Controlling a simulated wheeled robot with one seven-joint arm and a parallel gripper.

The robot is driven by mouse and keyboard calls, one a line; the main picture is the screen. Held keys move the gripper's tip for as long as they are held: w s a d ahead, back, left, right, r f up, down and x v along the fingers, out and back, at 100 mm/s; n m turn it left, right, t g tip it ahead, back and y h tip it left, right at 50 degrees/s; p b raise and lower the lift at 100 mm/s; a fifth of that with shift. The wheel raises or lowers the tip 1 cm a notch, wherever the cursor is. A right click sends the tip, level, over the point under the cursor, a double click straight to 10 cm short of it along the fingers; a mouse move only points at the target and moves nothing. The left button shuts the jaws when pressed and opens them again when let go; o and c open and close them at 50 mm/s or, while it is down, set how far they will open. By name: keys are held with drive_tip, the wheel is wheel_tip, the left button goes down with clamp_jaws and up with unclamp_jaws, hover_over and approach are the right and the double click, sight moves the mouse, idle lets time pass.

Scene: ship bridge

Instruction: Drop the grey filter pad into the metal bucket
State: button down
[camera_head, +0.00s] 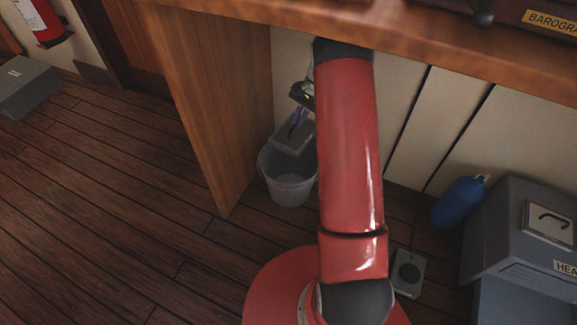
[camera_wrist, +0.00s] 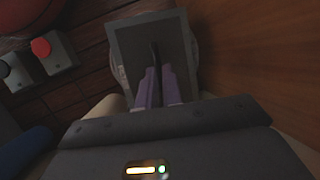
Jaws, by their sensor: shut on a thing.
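The grey filter pad (camera_head: 293,137) is a flat rectangle hanging over the mouth of the metal bucket (camera_head: 289,190). My gripper (camera_head: 299,120) is above it, partly hidden by my red arm. In the wrist view the purple fingers (camera_wrist: 158,88) are shut at a dark strip on the face of the pad (camera_wrist: 128,48). The pad covers most of the bucket, whose rim (camera_wrist: 196,48) shows beyond its edges. The pad looks tilted in the head view; whether it touches the rim I cannot tell.
A wooden panel (camera_head: 215,100) stands close left of the bucket, under a wooden counter (camera_head: 230,17). A blue bottle (camera_head: 458,204), a grey heater box (camera_head: 500,225) and a small grey box (camera_head: 408,272) are to the right.

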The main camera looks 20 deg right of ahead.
sight(299, 130)
drive_tip(key=shift+w+f, duration=0.15)
drive_tip(key=shift+f, duration=0.15)
wheel_tip(299, 130, down, 5)
drive_tip(key=b, duration=0.4)
drive_tip(key=shift+f, duration=0.2)
drive_tip(key=c, duration=1.5)
unclamp_jaws()
drive_tip(key=shift+p+v, duration=0.45)
drive_tip(key=shift+v, duration=3.45)
